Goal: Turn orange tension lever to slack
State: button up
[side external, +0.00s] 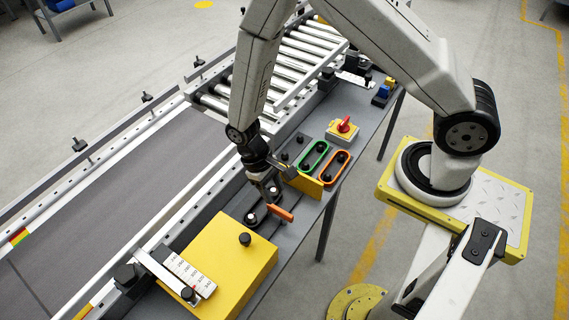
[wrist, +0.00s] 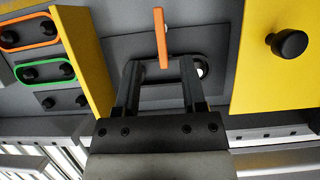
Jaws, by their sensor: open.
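The orange tension lever (side external: 280,212) is a short flat bar on the grey bench, beside a black belt loop (side external: 251,217) with light pulley caps. In the wrist view the lever (wrist: 161,36) points up the picture, its lower end near the fingertips. My gripper (side external: 268,193) reaches down over the loop, close to the lever. In the wrist view my gripper (wrist: 161,66) is open, one finger on each side of the lever's line, with nothing held. Whether the fingers touch the lever or loop cannot be told; the gripper partly hides the loop.
A yellow box (side external: 218,262) with a black knob stands on one side, and a yellow upright plate (side external: 306,184) on the other. Beyond it are green (side external: 300,163) and orange (side external: 348,160) belt loops and a red knob (side external: 344,125). A conveyor (side external: 100,210) runs alongside.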

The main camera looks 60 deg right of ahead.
aim_at(284, 212)
jog(key=shift+s+f, duration=0.1)
jog(key=shift+f, duration=0.05)
jog(key=shift+x, duration=3.7)
grip_shut()
